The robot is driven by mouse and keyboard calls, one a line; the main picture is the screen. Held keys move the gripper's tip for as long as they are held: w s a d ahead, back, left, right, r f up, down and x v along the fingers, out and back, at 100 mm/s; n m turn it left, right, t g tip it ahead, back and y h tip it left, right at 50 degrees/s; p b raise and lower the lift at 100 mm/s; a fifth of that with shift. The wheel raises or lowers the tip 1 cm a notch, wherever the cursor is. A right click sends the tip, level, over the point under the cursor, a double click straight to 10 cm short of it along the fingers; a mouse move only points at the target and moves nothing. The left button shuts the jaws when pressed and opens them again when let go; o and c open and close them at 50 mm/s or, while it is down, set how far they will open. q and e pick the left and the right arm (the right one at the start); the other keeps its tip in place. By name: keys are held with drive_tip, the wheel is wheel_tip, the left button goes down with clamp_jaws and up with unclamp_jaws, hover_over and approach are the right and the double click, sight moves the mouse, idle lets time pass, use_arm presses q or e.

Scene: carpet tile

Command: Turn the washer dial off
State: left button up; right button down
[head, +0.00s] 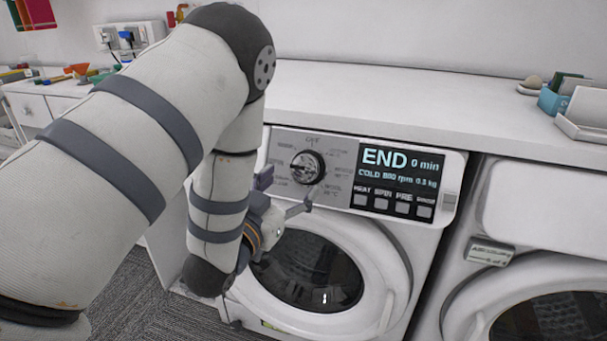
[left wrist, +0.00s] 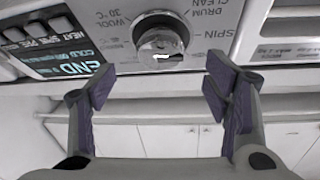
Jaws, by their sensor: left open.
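The washer (head: 420,240) stands under the white counter. Its round dial (head: 307,167), dark-rimmed with a silver face, is on the control panel left of the display (head: 400,176), which reads END 0 min. My left gripper (head: 284,190) is open and empty just below and left of the dial in the head view. In the left wrist view the dial (left wrist: 161,38) lies beyond the open fingertips (left wrist: 160,75), roughly centred between them and apart from both. That view shows the panel upside down. The OFF mark is above the dial. My right gripper is not in view.
A second front-loading machine (head: 545,290) stands to the right. The counter top (head: 400,105) is clear above the washer, with small trays (head: 585,112) at its right end. Wall sockets (head: 130,38) and assorted items are at the left. The carpet floor (head: 150,300) shows below.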

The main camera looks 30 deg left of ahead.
sight(302, 172)
use_arm(q)
drive_tip(key=w, duration=0.5)
drive_tip(key=shift+w+a, duration=0.25)
drive_tip(key=shift+a, duration=0.1)
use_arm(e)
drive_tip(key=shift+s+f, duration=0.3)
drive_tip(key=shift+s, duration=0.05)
use_arm(q)
drive_tip(key=c, duration=1.1)
drive_tip(key=shift+c, duration=0.2)
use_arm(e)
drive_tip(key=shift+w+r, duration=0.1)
